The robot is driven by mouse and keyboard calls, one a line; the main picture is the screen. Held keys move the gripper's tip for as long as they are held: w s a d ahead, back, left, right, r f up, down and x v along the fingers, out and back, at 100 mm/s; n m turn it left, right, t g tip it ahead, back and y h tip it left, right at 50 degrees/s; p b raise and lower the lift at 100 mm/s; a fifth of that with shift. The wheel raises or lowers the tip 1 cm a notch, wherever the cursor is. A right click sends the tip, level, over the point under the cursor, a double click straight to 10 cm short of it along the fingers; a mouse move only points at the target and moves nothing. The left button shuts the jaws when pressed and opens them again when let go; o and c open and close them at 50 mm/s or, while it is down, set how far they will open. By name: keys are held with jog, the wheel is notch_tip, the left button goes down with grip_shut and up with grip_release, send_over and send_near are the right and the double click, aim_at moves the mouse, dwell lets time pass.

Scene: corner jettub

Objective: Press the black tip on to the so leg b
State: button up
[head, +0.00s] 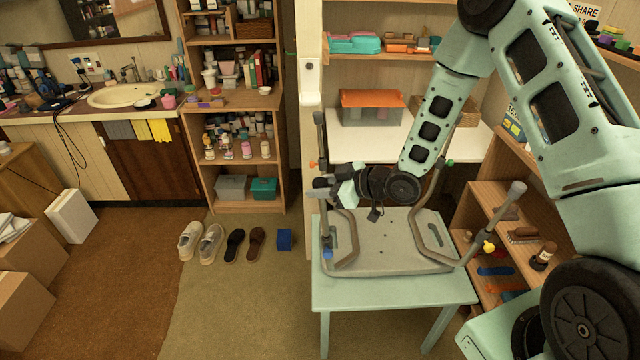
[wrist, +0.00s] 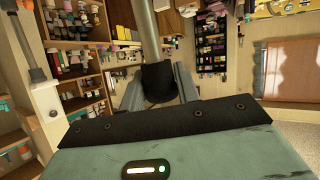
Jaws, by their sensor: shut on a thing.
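A grey seat (head: 390,240) lies upside down on a pale green table, its tubular legs pointing up. My gripper (head: 328,188) is at the upper end of the near-left leg, which has a blue mark (head: 327,253) low down. In the wrist view, my gripper (wrist: 158,88) is shut on a black tip (wrist: 158,80) between its two fingers. A grey leg tube (wrist: 147,28) meets the tip in line; how far the tip is on the tube cannot be told. The far-left (head: 319,130), far-right (head: 446,128) and near-right (head: 517,188) legs show grey ends.
The green table (head: 390,291) has a bare front strip. A white counter (head: 375,135) with an orange-lidded box (head: 371,106) is behind it. A wooden shelf (head: 490,195) stands close at the right. Shoes (head: 200,240) and a blue box (head: 284,240) lie on the floor at left.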

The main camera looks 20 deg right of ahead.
jog(key=shift+d+f+b, duration=0.15)
jog(key=shift+f+b, duration=0.9)
jog(key=shift+f, duration=0.2)
dwell(0.4)
jog(key=o, duration=1)
jog(key=b+v, duration=0.3)
jog(key=v, duration=1.4)
jog(key=s+a+r+m+g+h, duration=0.1)
jog(key=a+r+g+h, duration=0.15)
jog(key=a+h, duration=0.55)
jog(key=s+a+r+g, duration=0.1)
jog(key=s+a+g, duration=0.1)
jog(key=s, duration=0.5)
jog(key=s+a+r+m+g, duration=0.1)
jog(key=s+a+g, duration=0.1)
jog(key=s+a, duration=0.2)
jog(key=s+a+r+g+h, duration=0.1)
jog(key=s+a+g, duration=0.2)
jog(key=s, duration=0.7)
jog(key=shift+s+a+r+m, duration=0.3)
jog(key=shift+a, duration=0.3)
